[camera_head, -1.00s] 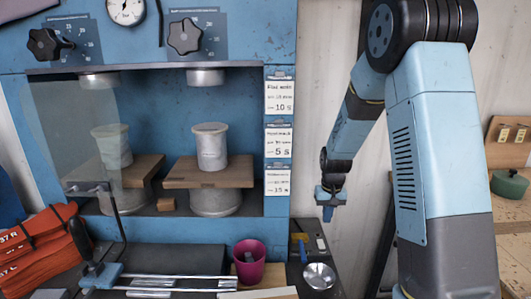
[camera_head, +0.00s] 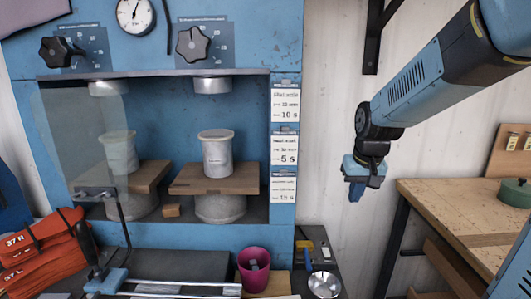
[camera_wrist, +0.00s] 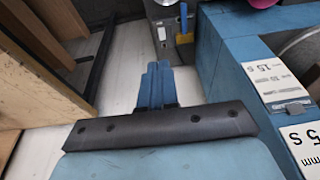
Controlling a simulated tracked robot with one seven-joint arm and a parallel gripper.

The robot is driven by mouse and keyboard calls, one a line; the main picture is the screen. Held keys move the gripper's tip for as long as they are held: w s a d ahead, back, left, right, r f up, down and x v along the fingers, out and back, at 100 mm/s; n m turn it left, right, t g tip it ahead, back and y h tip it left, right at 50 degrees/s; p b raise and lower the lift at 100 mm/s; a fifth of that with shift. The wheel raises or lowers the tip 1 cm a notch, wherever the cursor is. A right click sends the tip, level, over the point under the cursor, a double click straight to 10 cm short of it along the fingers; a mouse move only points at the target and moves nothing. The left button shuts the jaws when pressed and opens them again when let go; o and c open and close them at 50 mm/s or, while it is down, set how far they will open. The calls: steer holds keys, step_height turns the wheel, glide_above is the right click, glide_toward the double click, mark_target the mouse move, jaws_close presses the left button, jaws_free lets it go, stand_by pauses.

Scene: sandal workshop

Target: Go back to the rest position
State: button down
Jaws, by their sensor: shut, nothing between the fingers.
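My gripper (camera_head: 355,192) hangs at the end of my blue arm, to the right of the blue press (camera_head: 285,60), pointing down in front of the pale wall. It is apart from the press and the workbench. In the wrist view my gripper's blue fingers (camera_wrist: 155,72) are together with nothing between them.
A wooden workbench (camera_head: 450,205) with a green pot (camera_head: 515,193) stands at the right. A magenta cup (camera_head: 253,268) and a metal bowl (camera_head: 323,285) sit low by the press. White canisters, one (camera_head: 217,155) clearly visible, stand inside the press.

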steer(key=s+r+t, duration=0.1)
steer(key=s+r, duration=0.2)
steer(key=s, duration=0.6)
steer(key=s+r+t, duration=0.1)
steer(key=s+r, duration=0.3)
steer(key=s, duration=0.4)
steer(key=shift+s+d+r+t, duration=0.25)
steer(key=shift+s+d+t, duration=0.05)
steer(key=shift+s, duration=0.1)
steer(key=w+f+g, duration=0.1)
steer(key=w+f, duration=0.2)
steer(key=w, duration=0.7)
steer(key=w+f+g, duration=0.2)
steer(key=w+f, duration=0.1)
steer(key=w, duration=0.6)
steer(key=w+a+f+g, duration=0.1)
steer(key=w+f+g, duration=0.1)
steer(key=w+f, duration=1.3)
steer(key=shift+w+a+f+g, duration=0.15)
steer(key=shift+w+f+g, duration=0.15)
steer(key=shift+f, duration=1.45)
